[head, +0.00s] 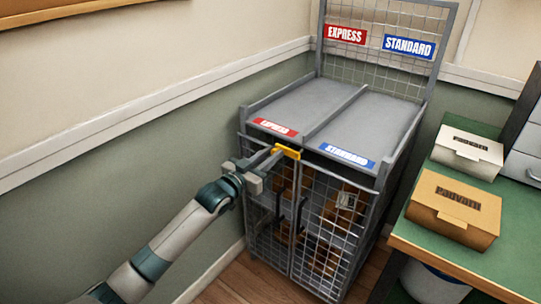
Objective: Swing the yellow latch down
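The yellow latch (287,151) is at the top of the front of a grey wire-mesh cage cart (383,172), where the two doors meet. It lies roughly level, with its right end pointing right. My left gripper (271,160) reaches in from the left, with its fingers at the left end of the latch. One finger overlaps the latch in the picture; I cannot tell whether they touch or whether the fingers are closed on it. My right gripper is not in view.
Both mesh doors appear shut, with brown parcels (342,200) behind them. The cart's top has two empty lanes with red EXPRESS and blue STANDARD labels. A green-topped desk (500,262) on the right holds a brown box (452,207) and a white box (467,150). Walls stand behind.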

